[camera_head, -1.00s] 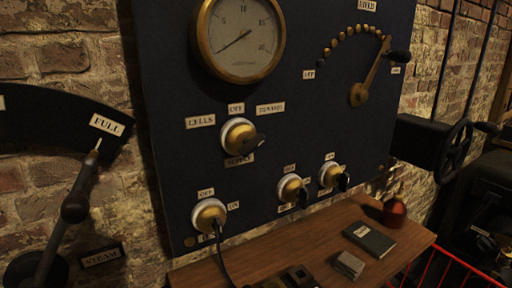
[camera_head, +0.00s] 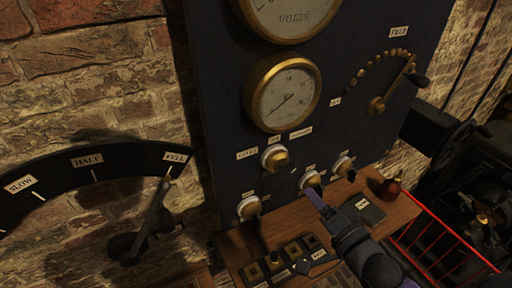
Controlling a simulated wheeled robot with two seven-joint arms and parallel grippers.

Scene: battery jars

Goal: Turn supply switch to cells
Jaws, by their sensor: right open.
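The supply switch (camera_head: 277,158) is a brass knob on a pale round base, on the dark panel below the lower gauge. The cells label (camera_head: 247,154) is at its left, an off label (camera_head: 275,140) above it and the dynamo label (camera_head: 301,132) at its upper right. Its dark handle is hard to make out, so I cannot tell its exact setting. My left gripper is out of view.
Lower switches (camera_head: 249,207), (camera_head: 311,180) and (camera_head: 343,166) line the panel's bottom. A red rack (camera_head: 440,232) is at right, a lever dial (camera_head: 100,172) at left.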

